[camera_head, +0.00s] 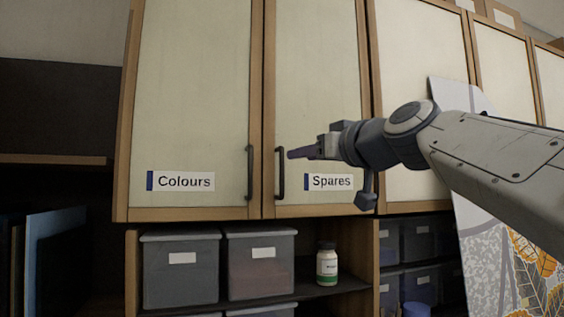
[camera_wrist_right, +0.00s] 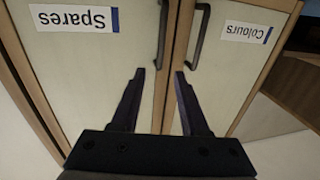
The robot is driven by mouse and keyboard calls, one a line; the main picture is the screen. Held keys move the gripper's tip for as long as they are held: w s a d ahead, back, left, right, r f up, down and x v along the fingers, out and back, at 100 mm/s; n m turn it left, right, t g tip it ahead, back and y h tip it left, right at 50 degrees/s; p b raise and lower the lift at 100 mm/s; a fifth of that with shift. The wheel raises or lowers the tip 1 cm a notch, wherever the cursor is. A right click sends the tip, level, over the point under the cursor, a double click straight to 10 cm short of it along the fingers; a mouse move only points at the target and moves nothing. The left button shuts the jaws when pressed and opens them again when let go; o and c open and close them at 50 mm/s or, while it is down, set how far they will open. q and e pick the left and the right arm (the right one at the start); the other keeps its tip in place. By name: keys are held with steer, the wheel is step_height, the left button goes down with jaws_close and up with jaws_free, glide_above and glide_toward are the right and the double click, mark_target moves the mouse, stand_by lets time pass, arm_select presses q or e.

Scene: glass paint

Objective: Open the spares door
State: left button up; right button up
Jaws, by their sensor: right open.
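The spares door (camera_head: 318,90) is a cream panel in a wooden frame, shut, with a "Spares" label (camera_head: 328,181). Its dark upright bar handle (camera_head: 281,173) is at the door's left edge. My right gripper (camera_head: 291,153) comes in from the right, its fingertips just right of the handle. In the right wrist view, which is upside down, the open fingers (camera_wrist_right: 160,74) point at the doors. The spares handle (camera_wrist_right: 162,35) lines up with the gap between them; I cannot tell whether it is between the fingers in depth. My left gripper is not in view.
The Colours door (camera_head: 195,90) with its own handle (camera_head: 249,172) is close on the left. Below are grey bins (camera_head: 181,275) and a white bottle (camera_head: 327,265) on a shelf. A patterned panel (camera_head: 490,250) leans at the right, behind my arm.

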mark_target(283, 159)
steer(key=p+x, duration=0.4)
steer(key=x, duration=0.4)
steer(key=shift+w+a, duration=0.2)
steer(key=shift+w, duration=0.05)
steer(key=shift+w+a+p, duration=0.3)
steer(key=shift+w+p, duration=0.1)
steer(key=shift+w, duration=0.1)
steer(key=shift+f, duration=0.1)
jaws_close()
stand_by(0.5)
